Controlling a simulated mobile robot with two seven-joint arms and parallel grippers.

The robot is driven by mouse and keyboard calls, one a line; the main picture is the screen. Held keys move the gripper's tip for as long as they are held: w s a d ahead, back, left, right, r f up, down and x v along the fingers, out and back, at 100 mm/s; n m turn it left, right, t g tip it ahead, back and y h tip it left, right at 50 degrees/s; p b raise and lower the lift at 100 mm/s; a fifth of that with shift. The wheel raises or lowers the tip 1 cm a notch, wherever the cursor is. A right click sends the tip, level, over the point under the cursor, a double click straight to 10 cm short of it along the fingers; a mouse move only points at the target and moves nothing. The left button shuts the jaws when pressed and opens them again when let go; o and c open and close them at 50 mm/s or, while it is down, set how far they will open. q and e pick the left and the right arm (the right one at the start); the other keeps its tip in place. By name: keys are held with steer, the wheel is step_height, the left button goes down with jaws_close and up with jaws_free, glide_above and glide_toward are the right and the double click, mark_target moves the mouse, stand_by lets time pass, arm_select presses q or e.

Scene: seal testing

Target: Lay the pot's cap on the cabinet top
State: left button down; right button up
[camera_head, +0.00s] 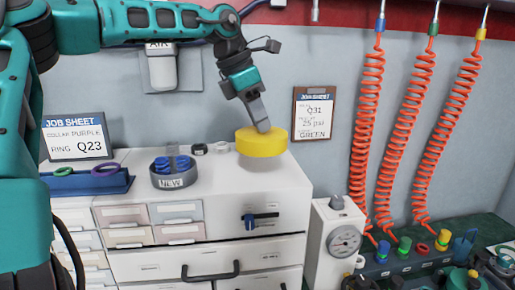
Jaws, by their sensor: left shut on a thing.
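A round yellow cap (262,142) is at the right rear of the white cabinet top (222,169). A shadow shows below it on the top, and it looks slightly above the surface, though the gap is hard to judge. My left gripper (262,127) reaches down from above and is shut on the cap's upper side. The fingertips are partly hidden against the cap. No pot can be clearly made out. My right gripper is not in view.
A blue tray (88,184) with coloured rings is at the left. A gauge box (338,240) stands right of the cabinet. Orange coiled hoses (367,120) hang at right.

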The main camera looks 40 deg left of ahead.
mark_target(255, 133)
arm_select(q)
step_height(255, 133, down, 6)
steer(key=shift+r, duration=0.15)
stand_by(0.3)
steer(key=shift+b, duration=0.3)
steer(key=c, duration=1.4)
jaws_free()
steer(key=shift+f, duration=0.25)
steer(key=o, duration=0.4)
steer(key=shift+o, duration=0.2)
steer(key=shift+r, duration=0.1)
steer(key=shift+r, duration=0.25)
steer(key=p+v, duration=0.1)
steer(key=v, duration=1)
steer(key=shift+s+r, duration=0.15)
steer(key=shift+r, duration=0.2)
